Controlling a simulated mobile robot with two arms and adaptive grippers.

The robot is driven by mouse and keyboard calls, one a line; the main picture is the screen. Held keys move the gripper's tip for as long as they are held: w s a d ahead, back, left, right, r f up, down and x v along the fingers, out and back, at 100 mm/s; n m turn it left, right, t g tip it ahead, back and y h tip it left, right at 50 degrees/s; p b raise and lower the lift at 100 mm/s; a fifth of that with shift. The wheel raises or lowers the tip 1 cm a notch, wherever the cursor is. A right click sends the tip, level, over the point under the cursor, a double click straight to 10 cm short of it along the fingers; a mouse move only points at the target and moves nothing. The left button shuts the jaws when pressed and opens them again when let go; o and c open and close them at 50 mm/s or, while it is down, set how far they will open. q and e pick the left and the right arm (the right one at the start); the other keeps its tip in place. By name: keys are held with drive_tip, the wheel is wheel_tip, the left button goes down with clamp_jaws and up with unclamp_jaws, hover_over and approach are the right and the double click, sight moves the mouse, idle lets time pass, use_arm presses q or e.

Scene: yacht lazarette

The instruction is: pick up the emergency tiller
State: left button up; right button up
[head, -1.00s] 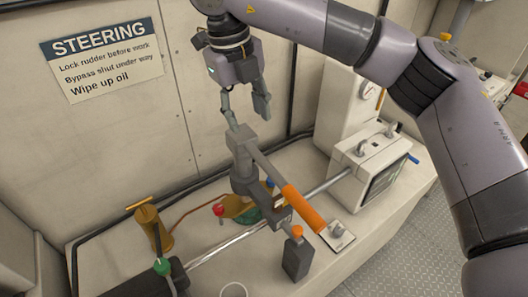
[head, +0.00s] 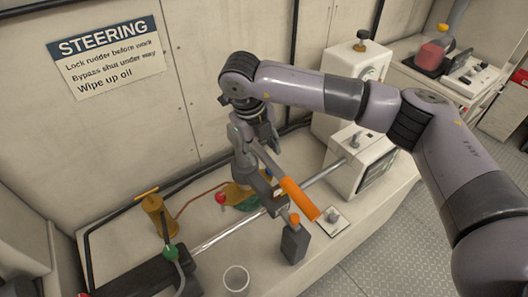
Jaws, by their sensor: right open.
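The emergency tiller is a grey bar with an orange grip (head: 298,199), and it slopes down to the right from a grey head on top of a dark upright post. My right gripper (head: 254,143) is open and points down at the tiller's head end. Its fingers overlap the head in the picture; I cannot tell whether they touch it. The gripper and wrist partly hide the head. My left gripper is not in view.
A silver rod (head: 228,237) runs across the bench behind a dark block with an orange cap (head: 295,241). The wall with the steering sign (head: 108,57) is close behind.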

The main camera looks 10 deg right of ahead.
sight(263, 154)
drive_tip(key=shift+w+d+f+p, duration=0.1)
drive_tip(key=shift+d+f+p, duration=0.1)
drive_tip(key=shift+f, duration=0.55)
drive_tip(key=shift+d+f+p, duration=0.1)
drive_tip(key=shift+f+p, duration=0.1)
drive_tip(key=shift+f, duration=0.55)
drive_tip(key=shift+c, duration=0.2)
clamp_jaws()
drive_tip(key=shift+w+r, duration=0.1)
drive_tip(key=shift+r, duration=0.05)
